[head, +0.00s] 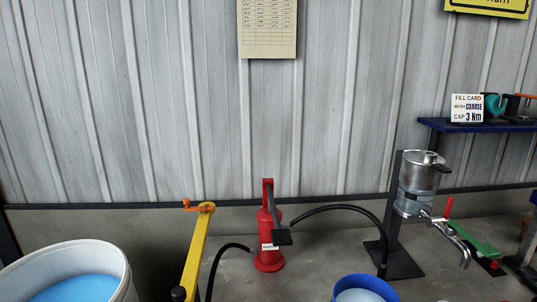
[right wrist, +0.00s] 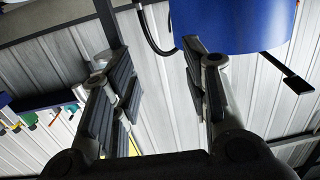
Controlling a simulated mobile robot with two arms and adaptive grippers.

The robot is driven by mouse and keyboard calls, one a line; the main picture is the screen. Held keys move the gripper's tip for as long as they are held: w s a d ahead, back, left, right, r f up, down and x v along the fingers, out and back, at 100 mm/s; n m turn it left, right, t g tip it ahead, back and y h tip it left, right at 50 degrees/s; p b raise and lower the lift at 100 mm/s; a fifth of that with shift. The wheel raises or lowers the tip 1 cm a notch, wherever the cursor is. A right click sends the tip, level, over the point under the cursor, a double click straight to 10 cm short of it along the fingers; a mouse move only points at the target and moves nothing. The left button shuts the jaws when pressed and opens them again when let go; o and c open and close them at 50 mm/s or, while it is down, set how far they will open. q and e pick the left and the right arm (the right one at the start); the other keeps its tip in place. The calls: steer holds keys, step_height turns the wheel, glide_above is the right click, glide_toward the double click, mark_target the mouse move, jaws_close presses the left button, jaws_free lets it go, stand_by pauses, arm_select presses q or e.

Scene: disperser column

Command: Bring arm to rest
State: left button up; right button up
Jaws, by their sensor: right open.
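My right gripper (right wrist: 158,62) shows in the right wrist view with its two dark ribbed fingers spread wide apart. Neither of my grippers shows in the head view, and my left gripper is in no view.
In the head view, a white tub (head: 118,258) with blue contents, a yellow post (head: 196,255), a red pump (head: 267,240) with a black hose and a blue bucket (head: 365,281) stand in front. A steel vessel (head: 418,180) is on a black stand; a blue shelf (head: 480,126) is at right.

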steer(key=s+a+f+n+g+y, duration=0.1)
steer(key=s+a+f+g, duration=0.35)
steer(key=a, duration=0.25)
steer(key=s+a+f+n+g+y, duration=0.1)
steer(key=s+a+f+g, duration=0.2)
steer(key=a+f, duration=0.3)
steer(key=s+a+f+m+g+h, duration=0.1)
steer(key=s+g+h, duration=0.15)
steer(key=s, duration=0.45)
steer(key=s+a+m+g+h, duration=0.1)
steer(key=s+a+g+h, duration=0.1)
steer(key=s+g, duration=0.35)
step_height(320, 180, down, 30)
steer(key=s+b, duration=0.2)
steer(key=b, duration=0.3)
arm_select(q)
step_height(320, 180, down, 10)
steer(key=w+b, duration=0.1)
steer(key=b, duration=0.4)
arm_select(e)
steer(key=s+d+f, duration=0.1)
steer(key=s+f, duration=0.7)
steer(key=f, duration=0.3)
steer(key=s+d+f, duration=0.2)
steer(key=s+f, duration=0.7)
steer(key=f, duration=0.2)
steer(key=shift+s+d+f+n, duration=0.15)
steer(key=shift+s+d+n, duration=0.1)
steer(key=shift+n, duration=0.15)
